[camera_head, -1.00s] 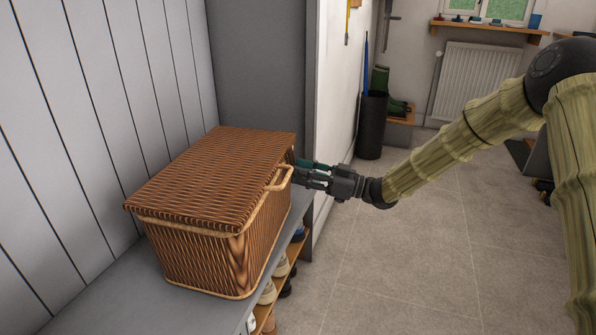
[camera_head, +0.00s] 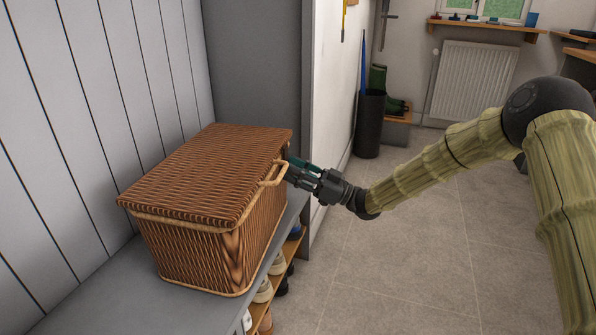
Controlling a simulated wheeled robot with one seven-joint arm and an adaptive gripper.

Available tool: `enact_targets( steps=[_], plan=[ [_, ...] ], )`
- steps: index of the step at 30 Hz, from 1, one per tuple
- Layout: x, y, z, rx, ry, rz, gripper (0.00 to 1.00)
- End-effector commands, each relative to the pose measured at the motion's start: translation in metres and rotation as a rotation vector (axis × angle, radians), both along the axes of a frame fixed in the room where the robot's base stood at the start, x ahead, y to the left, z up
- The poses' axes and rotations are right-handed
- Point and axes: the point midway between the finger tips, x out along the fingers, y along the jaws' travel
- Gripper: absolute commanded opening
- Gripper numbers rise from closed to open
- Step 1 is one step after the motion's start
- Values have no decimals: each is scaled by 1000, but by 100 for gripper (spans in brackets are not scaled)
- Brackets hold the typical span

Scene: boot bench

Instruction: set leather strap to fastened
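A brown wicker hamper (camera_head: 205,175) with a lid (camera_head: 210,165) stands on the grey bench, lid down. A pale loop handle (camera_head: 277,174) is on its right side. I cannot make out a leather strap on the faces that show; the far and right sides are partly hidden. My gripper (camera_head: 294,172) is at the hamper's right side, just beyond the handle. Its fingertips are partly hidden by the hamper and handle. A teal part shows along the gripper's upper side. I cannot tell whether the fingers are open or hold anything.
The grey bench top (camera_head: 95,300) is bare at the front left. Shoes (camera_head: 264,291) sit on a wooden rack below it. A grey partition (camera_head: 258,65) rises behind the hamper. A black bin (camera_head: 370,125) with an umbrella stands further back. The tiled floor at right is open.

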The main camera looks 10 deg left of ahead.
Motion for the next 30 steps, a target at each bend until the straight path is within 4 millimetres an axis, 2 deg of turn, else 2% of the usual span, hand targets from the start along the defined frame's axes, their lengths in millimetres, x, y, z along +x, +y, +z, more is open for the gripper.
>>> enact_targets(
  steps=[1, 3, 16, 20, 30],
  plan=[
    [0, 0, 0, 1, 0, 0, 33],
    [0, 0, 0, 0, 0, 0, 43],
    [-1, -8, -2, 0, 1, -2, 43],
    [-2, -24, -9, -1, 1, -3, 43],
    [-10, -80, -31, 0, 1, -2, 43]
  ],
)
